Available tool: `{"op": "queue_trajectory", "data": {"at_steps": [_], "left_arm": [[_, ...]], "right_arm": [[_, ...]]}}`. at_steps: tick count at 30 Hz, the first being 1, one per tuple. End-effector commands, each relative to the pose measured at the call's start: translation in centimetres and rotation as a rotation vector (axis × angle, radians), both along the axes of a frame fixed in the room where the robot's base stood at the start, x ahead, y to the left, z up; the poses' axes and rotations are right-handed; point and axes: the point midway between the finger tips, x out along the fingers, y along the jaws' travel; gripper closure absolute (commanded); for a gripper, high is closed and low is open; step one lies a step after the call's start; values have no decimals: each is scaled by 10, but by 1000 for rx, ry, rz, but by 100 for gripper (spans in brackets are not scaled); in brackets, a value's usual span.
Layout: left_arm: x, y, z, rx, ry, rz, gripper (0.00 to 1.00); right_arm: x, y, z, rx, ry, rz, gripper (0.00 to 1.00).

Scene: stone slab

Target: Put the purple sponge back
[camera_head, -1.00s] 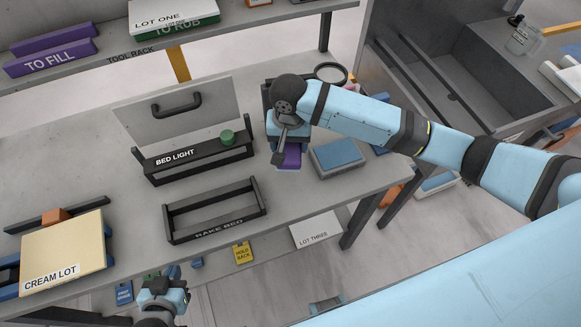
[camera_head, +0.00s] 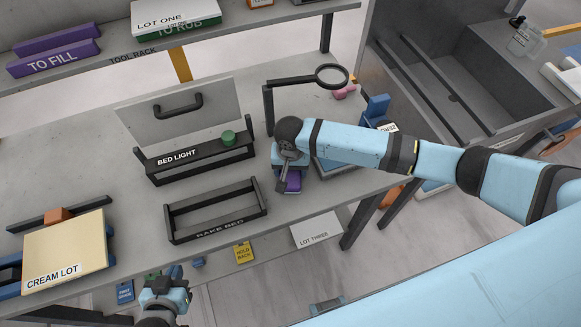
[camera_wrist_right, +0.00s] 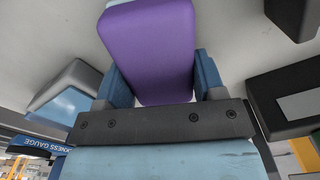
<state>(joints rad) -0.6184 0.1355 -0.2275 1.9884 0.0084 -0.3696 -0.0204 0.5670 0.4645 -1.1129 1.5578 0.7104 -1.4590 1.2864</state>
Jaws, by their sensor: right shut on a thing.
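The purple sponge (camera_wrist_right: 152,50) fills the upper middle of the right wrist view, between the two blue fingers of my right gripper (camera_wrist_right: 160,82). In the head view, part of the purple sponge (camera_head: 292,181) shows below my right gripper (camera_head: 290,172), near the front edge of the table. My right gripper is shut on it; the wrist hides much of the sponge. My left gripper (camera_head: 165,292) is low at the front of the head view, apart from the sponge. Its fingers are too unclear to judge.
The black rake bed frame (camera_head: 215,212) stands left of my right gripper, with the bed light stand (camera_head: 195,160) behind it. A grey block with a blue top (camera_head: 336,160) is close on the right. A magnifier (camera_head: 331,76) stands behind. The cream lot board (camera_head: 65,250) is at left.

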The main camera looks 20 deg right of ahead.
Motion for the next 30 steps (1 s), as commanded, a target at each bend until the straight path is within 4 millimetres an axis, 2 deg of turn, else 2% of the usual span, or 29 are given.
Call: {"op": "queue_trajectory", "data": {"at_steps": [4, 5, 6, 8, 16, 20, 23, 30], "left_arm": [[0, 0, 1, 0, 0, 0, 100], [0, 0, 1, 0, 0, 0, 100], [0, 0, 1, 0, 0, 0, 100], [0, 0, 1, 1, 0, 1, 100], [0, 1, 1, 1, -1, 2, 100], [0, 1, 0, 1, -1, 2, 100], [0, 1, -2, 0, -1, 2, 100], [0, 0, -6, -1, 1, 1, 100]], "right_arm": [[0, 0, -3, -1, 1, -1, 56], [0, 0, -3, -1, 1, 0, 32], [0, 0, -3, 0, 0, 0, 23], [0, 0, -3, 0, 0, 0, 12], [0, 0, -2, 0, 0, 0, 12], [1, 0, 8, 1, -1, -1, 12], [1, 0, 24, 1, -3, 0, 12], [0, 0, 77, 2, -2, 1, 12]]}}
